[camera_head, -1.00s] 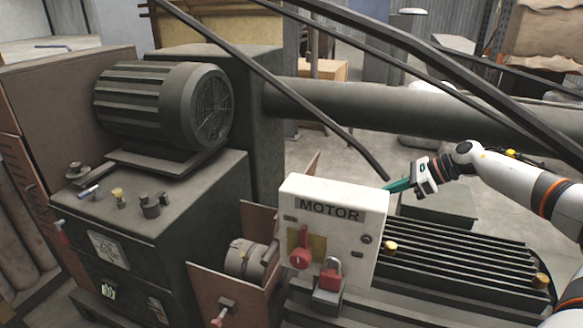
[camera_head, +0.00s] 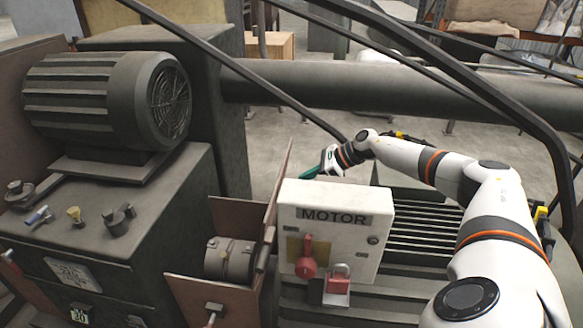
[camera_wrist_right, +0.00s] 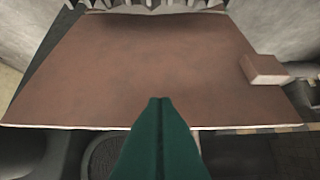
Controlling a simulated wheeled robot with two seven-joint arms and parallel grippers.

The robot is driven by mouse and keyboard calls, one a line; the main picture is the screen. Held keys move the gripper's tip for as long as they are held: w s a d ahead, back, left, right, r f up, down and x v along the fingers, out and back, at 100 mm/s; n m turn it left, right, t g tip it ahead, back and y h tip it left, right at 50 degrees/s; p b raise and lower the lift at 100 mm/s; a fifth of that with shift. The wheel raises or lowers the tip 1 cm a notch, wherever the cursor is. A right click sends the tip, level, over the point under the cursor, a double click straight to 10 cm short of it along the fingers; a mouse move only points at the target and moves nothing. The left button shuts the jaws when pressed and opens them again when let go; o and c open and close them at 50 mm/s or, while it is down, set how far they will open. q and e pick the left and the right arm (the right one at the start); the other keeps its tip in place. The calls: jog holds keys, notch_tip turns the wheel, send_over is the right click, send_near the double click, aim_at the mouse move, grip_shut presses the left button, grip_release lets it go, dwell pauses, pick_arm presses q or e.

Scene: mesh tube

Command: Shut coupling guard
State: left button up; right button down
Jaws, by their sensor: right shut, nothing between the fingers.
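The coupling guard is a reddish-brown sheet-metal housing around a grey round coupling (camera_head: 228,262). Its hinged lid (camera_head: 277,200) stands open, seen nearly edge-on, left of the white MOTOR box (camera_head: 340,235). The coupling lies exposed between the guard's brown walls. My right gripper (camera_head: 306,174) is behind the MOTOR box, just right of the lid's upper part, with green fingers shut and empty. In the right wrist view the shut fingertips (camera_wrist_right: 160,101) overlap the brown lid (camera_wrist_right: 150,70), which has a small block (camera_wrist_right: 264,70) on it. Contact cannot be told. My left gripper is out of view.
A ribbed motor (camera_head: 110,95) sits on a dark cabinet (camera_head: 160,220) at left. A red lever and padlock (camera_head: 337,285) are on the MOTOR box's front.

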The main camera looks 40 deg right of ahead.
jog(key=shift+w+a+r+p, duration=0.1)
jog(key=shift+w+a+p, duration=0.45)
jog(key=shift+w+a, duration=0.25)
jog(key=shift+w+a+r+p, duration=0.1)
jog(key=shift+w+a+p, duration=0.5)
jog(key=shift+w, duration=0.3)
